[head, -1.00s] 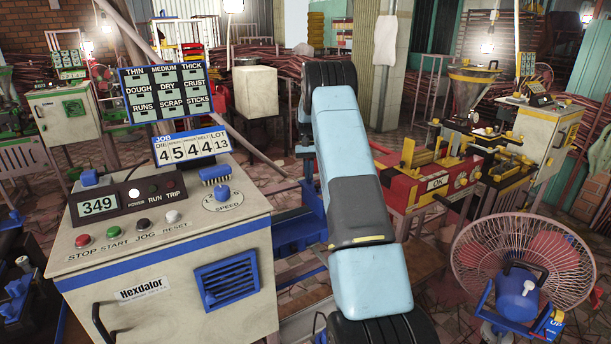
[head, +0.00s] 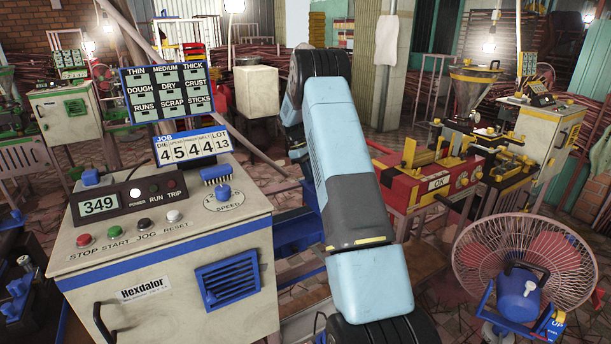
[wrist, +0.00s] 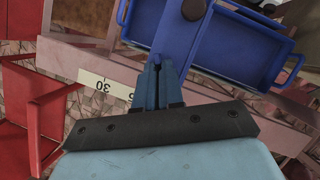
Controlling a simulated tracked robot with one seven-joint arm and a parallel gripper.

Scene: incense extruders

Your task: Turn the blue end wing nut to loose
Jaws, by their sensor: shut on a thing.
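In the wrist view my gripper (wrist: 158,68) is shut with its narrow fingers close together on a small dark-blue piece, the blue end wing nut (wrist: 157,58). Only a little of the wing nut shows at the fingertips, so its angle cannot be told. It sits at the left edge of a blue tray-like part (wrist: 235,48). In the head view my arm hides the gripper and the wing nut.
A pale rail with a number scale (wrist: 103,84) runs below the fingers. A red frame (wrist: 45,125) stands at left. In the head view a control cabinet (head: 170,275) stands left of my arm, a caged fan (head: 524,262) at right, and a red-yellow machine (head: 430,185) behind.

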